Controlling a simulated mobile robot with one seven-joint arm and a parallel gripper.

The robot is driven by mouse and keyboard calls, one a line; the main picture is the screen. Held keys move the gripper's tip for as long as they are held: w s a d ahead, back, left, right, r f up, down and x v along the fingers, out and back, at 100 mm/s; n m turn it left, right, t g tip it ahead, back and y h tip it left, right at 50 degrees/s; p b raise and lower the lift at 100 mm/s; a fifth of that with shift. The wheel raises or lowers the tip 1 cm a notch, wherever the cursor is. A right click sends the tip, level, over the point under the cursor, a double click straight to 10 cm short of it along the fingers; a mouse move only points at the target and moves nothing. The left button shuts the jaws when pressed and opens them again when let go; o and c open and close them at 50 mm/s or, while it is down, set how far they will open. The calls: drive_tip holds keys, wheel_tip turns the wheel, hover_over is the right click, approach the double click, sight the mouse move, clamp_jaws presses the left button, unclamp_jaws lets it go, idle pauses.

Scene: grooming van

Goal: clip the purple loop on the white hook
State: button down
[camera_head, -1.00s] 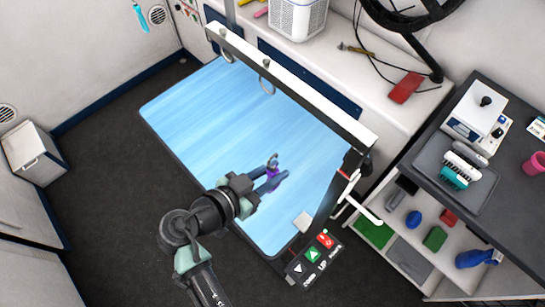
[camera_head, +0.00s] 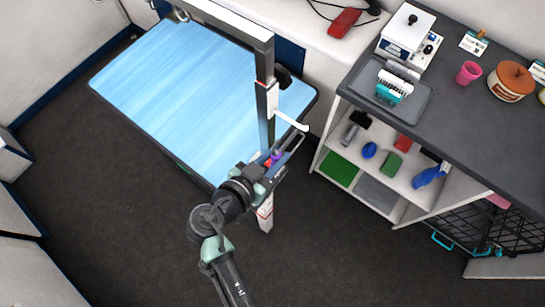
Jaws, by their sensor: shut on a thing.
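The white hook (camera_head: 292,122) juts to the right from the upright post (camera_head: 266,105) at the table's right corner. My gripper (camera_head: 277,160) is shut on the purple loop (camera_head: 276,155), held just below and left of the hook in the picture. Only a small purple patch of the loop shows; my gripper hides the rest. The loop and the hook look apart, but I cannot tell their difference in height or depth.
The blue grooming table (camera_head: 185,90) lies to the left, its top clear. A shelf unit with a dark counter (camera_head: 450,125) stands to the right, holding a tray (camera_head: 420,103) and a pink cup (camera_head: 468,73). Dark floor (camera_head: 120,190) is free in front.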

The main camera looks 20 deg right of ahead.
drive_tip(key=r+b+x, duration=0.1)
drive_tip(key=x, duration=0.6)
drive_tip(key=shift+w+d+r, duration=0.15)
drive_tip(key=shift+d+r, duration=0.05)
drive_tip(key=shift+d, duration=0.15)
idle(0.4)
drive_tip(key=c, duration=0.6)
unclamp_jaws()
drive_tip(key=shift+p+v, duration=0.6)
drive_tip(key=shift+v, duration=2.95)
drive_tip(key=shift+r, duration=0.1)
